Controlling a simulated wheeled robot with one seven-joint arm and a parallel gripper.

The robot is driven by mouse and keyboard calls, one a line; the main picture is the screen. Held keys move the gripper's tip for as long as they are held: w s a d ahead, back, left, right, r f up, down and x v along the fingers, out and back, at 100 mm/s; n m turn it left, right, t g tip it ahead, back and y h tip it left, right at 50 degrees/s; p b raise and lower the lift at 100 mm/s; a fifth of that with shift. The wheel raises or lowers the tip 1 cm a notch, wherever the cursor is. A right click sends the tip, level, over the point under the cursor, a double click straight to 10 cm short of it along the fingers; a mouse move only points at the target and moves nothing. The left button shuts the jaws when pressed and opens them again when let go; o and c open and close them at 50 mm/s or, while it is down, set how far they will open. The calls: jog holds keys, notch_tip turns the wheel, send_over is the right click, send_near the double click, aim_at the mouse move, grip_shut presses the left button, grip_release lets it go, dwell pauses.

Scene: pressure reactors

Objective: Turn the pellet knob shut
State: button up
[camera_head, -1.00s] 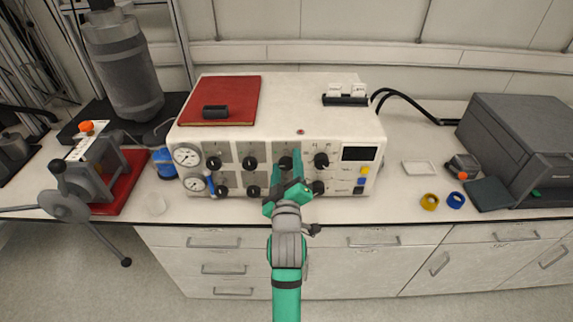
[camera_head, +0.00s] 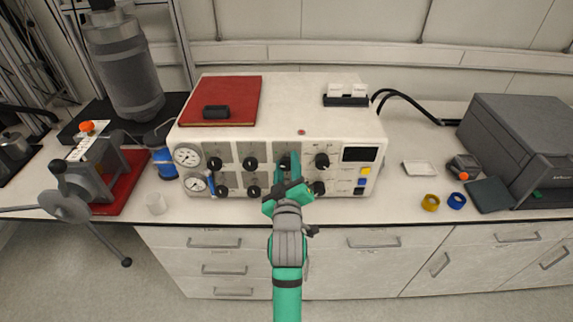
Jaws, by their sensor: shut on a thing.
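The white control box (camera_head: 345,118) stands on the bench, its front panel carrying two rows of black knobs. In the top row are the far left knob (camera_head: 214,163), the second knob (camera_head: 250,163), the third knob (camera_head: 284,162) and the right knob (camera_head: 322,161). My green gripper (camera_head: 290,162) is at the panel, shut around the third top knob as far as I can tell. Its fingers partly cover that knob and hide the panel below it. The labels are too small to read, so I cannot tell which knob is the pellet one.
The lower right knob (camera_head: 318,188) is close beside my gripper. A blue handle (camera_head: 211,183) sticks out at the lower left. Two gauges (camera_head: 187,156) are at the panel's left. A crank press (camera_head: 90,170) stands left; yellow and blue rings (camera_head: 430,202) lie right.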

jog(key=m, duration=0.4)
jog(key=shift+s+a, duration=0.1)
jog(key=shift+a, duration=0.05)
jog(key=m, duration=0.4)
jog(key=shift+m, duration=0.4)
jog(key=m, duration=0.4)
jog(key=shift+a, duration=0.1)
jog(key=shift+r+m, duration=0.1)
jog(key=shift+m, duration=1.8)
jog(key=o, duration=1.1)
jog(key=shift+c, duration=0.2)
